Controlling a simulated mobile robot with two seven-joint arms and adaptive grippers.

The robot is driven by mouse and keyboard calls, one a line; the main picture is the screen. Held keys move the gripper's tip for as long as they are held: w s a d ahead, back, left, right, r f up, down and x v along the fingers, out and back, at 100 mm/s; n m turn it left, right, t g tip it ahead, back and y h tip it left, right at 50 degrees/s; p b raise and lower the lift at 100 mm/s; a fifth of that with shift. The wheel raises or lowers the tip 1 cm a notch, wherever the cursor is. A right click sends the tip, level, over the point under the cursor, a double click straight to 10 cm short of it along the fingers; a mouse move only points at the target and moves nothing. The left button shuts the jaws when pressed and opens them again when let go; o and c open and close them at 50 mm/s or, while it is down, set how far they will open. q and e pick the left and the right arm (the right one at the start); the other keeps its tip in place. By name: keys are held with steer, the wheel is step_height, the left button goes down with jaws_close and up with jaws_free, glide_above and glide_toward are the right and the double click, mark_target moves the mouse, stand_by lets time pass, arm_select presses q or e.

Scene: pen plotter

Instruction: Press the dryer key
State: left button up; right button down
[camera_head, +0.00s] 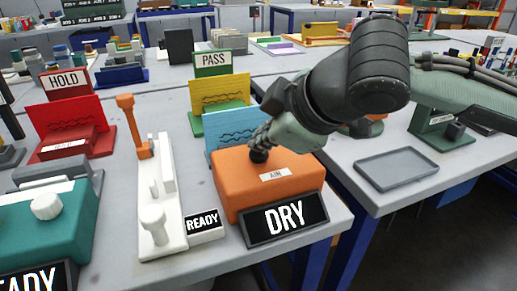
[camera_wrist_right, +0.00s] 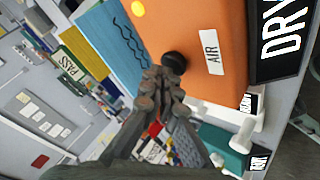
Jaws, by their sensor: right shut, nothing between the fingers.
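The dryer is an orange box (camera_head: 240,185) at the front right of the table, with a black sign reading DRY (camera_head: 284,219) leaning at its front. A small label (camera_head: 275,174) lies on its top and reads AIR in the right wrist view (camera_wrist_right: 212,52). The dryer key is a round black knob (camera_head: 259,156) behind the label; it also shows in the right wrist view (camera_wrist_right: 174,62). My right gripper (camera_head: 262,140) is shut and empty, its fingertips right at the knob. I cannot tell whether they touch it. My left gripper is out of view.
A white device with an orange lever (camera_head: 125,105) and a READY sign (camera_head: 203,224) stands left of the dryer. A blue sheet (camera_head: 228,125) stands behind it. A teal box (camera_head: 65,225) is at front left. A grey tray (camera_head: 396,169) lies on the right table.

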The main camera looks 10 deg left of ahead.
mark_target(261, 154)
steer(key=shift+f, duration=0.45)
stand_by(0.4)
steer(key=shift+r+p, duration=0.35)
steer(key=shift+p, duration=0.25)
step_height(261, 154, up, 5)
steer(key=p, duration=0.4)
steer(key=shift+w, duration=0.1)
steer(key=shift+r+p, duration=0.4)
steer(key=shift+r, duration=0.3)
